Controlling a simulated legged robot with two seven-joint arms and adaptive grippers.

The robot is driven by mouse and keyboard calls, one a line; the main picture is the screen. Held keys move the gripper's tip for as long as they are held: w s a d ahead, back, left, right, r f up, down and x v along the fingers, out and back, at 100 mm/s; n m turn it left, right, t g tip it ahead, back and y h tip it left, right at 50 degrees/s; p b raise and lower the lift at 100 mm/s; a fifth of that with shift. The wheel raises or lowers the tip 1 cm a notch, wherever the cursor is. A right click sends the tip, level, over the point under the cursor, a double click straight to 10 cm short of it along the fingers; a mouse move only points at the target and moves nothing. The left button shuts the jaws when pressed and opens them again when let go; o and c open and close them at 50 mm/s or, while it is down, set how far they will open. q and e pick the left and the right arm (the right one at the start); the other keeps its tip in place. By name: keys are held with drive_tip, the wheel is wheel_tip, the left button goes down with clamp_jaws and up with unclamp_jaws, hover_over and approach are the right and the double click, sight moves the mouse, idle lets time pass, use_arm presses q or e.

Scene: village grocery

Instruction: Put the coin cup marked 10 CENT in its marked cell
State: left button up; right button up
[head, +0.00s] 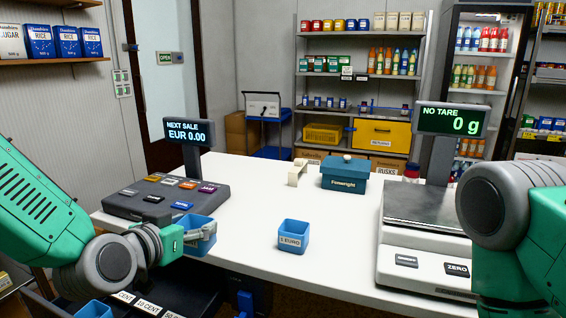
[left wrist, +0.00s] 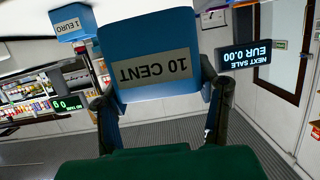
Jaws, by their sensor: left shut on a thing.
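The blue coin cup (head: 203,243) is held by my left gripper (head: 186,240) above the front left edge of the white counter. In the left wrist view, the cup (left wrist: 145,25) shows its 10 CENT label, upside down in the picture, between the two dark fingers of my left gripper (left wrist: 160,100). Below it in the head view, the dark cash drawer (head: 187,297) has cell labels. One label (head: 147,306) reads 10 CENT; others are cut off by the frame or partly hidden by my arm. My right gripper is out of view.
A blue 1 EURO cup (head: 293,236) stands on the counter (head: 262,205). The cash register (head: 165,200) is at left, the scale (head: 425,250) at right, and a teal box (head: 344,174) behind. Another blue cup (head: 93,309) shows at the lower left edge.

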use_arm(q)
drive_tip(key=s+a+f+n+y, duration=0.1)
drive_tip(key=s+a+f+y, duration=0.1)
drive_tip(key=s+f, duration=0.2)
drive_tip(key=s+a+f+n+y, duration=0.2)
drive_tip(key=s+a+f, duration=0.1)
drive_tip(key=f, duration=0.7)
drive_tip(key=shift+s+a+f, duration=0.15)
drive_tip(key=shift+s+a, duration=0.1)
drive_tip(key=shift+s, duration=0.6)
drive_tip(key=shift+a+t, duration=0.1)
drive_tip(key=shift+t, duration=0.2)
